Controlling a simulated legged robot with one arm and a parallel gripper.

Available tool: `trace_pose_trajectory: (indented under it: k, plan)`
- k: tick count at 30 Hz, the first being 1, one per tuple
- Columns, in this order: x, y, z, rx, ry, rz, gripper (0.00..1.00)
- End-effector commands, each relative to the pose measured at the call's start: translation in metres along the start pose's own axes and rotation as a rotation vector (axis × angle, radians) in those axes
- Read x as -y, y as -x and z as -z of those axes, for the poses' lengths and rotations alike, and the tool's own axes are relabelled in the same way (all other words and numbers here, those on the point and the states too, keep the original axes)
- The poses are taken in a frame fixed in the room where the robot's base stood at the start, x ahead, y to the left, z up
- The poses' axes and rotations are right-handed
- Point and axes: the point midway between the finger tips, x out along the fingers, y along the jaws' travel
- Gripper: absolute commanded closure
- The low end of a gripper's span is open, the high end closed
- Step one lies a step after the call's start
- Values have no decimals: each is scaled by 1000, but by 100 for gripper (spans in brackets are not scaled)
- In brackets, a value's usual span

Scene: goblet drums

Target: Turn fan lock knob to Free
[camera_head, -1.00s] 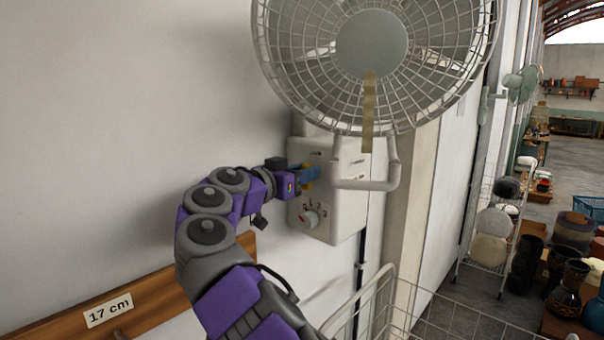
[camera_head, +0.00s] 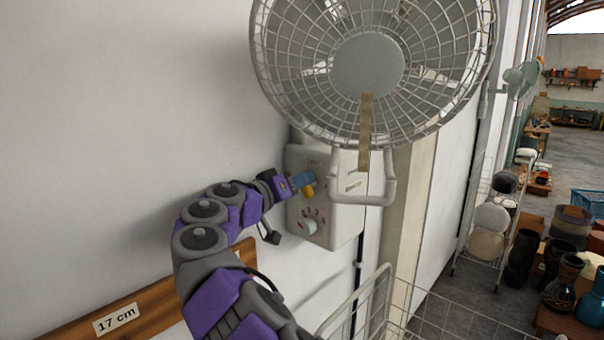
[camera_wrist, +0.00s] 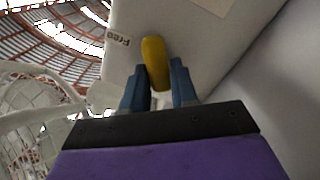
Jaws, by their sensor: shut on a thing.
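The fan's white control box (camera_head: 340,221) is fixed to the wall below the round fan cage. The yellow lock knob (camera_head: 308,190) sits on the upper part of its front. My gripper (camera_head: 302,180) reaches it from the left, its blue fingers at the knob. In the wrist view, the knob (camera_wrist: 155,62) stands between the two blue fingers of my gripper (camera_wrist: 159,85), which is shut on it. A "Free" label (camera_wrist: 118,39) shows on the box to the left of the knob there. The fingers hide part of the knob.
A numbered dial (camera_head: 308,226) is on the box below my gripper. The fan cage (camera_head: 368,65) and a bent tube handle (camera_head: 385,185) are close on the right. A wire basket (camera_head: 370,310) stands below, and a wooden rail (camera_head: 150,300) runs along the wall.

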Motion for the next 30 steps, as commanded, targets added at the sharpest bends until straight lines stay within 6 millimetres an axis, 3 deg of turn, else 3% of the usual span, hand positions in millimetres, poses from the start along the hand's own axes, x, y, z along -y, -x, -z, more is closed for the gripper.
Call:
trace_pose_trajectory:
  k: [6, 30]
  plan:
    - [1, 3, 7, -10, 204, 3, 100]
    - [14, 4, 0, -10, 885, 2, 100]
